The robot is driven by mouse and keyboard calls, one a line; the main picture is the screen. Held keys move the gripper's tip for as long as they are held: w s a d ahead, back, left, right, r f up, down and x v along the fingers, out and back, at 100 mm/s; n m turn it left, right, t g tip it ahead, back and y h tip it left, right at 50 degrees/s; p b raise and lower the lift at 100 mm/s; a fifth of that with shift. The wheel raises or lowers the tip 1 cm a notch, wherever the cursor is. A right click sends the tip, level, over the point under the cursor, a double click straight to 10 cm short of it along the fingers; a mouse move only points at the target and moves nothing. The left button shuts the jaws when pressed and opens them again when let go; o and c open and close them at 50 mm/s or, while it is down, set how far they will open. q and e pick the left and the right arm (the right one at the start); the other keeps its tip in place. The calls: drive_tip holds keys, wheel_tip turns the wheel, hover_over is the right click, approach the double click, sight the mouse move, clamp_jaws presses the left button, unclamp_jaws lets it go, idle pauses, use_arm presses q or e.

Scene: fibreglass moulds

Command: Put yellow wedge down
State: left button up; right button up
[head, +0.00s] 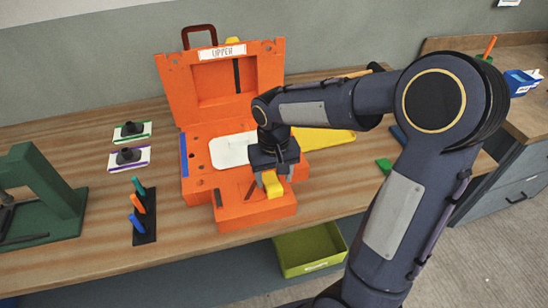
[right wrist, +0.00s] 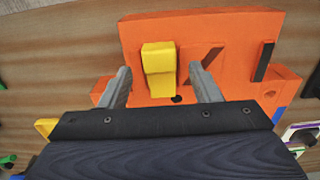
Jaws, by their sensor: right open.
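The yellow wedge (head: 272,183) rests on the front part of the orange mould (head: 228,213), below my right gripper. It also shows in the right wrist view (right wrist: 159,68), between the two fingers and nearer the left one, with a gap to the right one. My right gripper (head: 274,176) is open, its fingers (right wrist: 163,80) pointing down around the wedge. The wedge sits beside a dark slot in the orange surface. My left gripper is not in view.
The orange mould's lid stands open with a label (head: 222,52). A yellow tray (head: 322,138) lies to the right. A rack of coloured handles (head: 144,217) and two flat tools (head: 129,157) are on the left. A green bin (head: 310,249) sits below the table.

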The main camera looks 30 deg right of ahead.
sight(274, 186)
wheel_tip(274, 186, up, 8)
drive_tip(key=s+a+t+y, duration=0.2)
drive_tip(key=s, duration=0.6)
drive_tip(key=s+a+f+n+t+y, duration=0.1)
drive_tip(key=s+a+t, duration=0.1)
drive_tip(key=s, duration=0.7)
drive_tip(key=shift+f+t+y, duration=0.25)
drive_tip(key=shift+t+y, duration=0.15)
drive_tip(key=shift+t, duration=0.4)
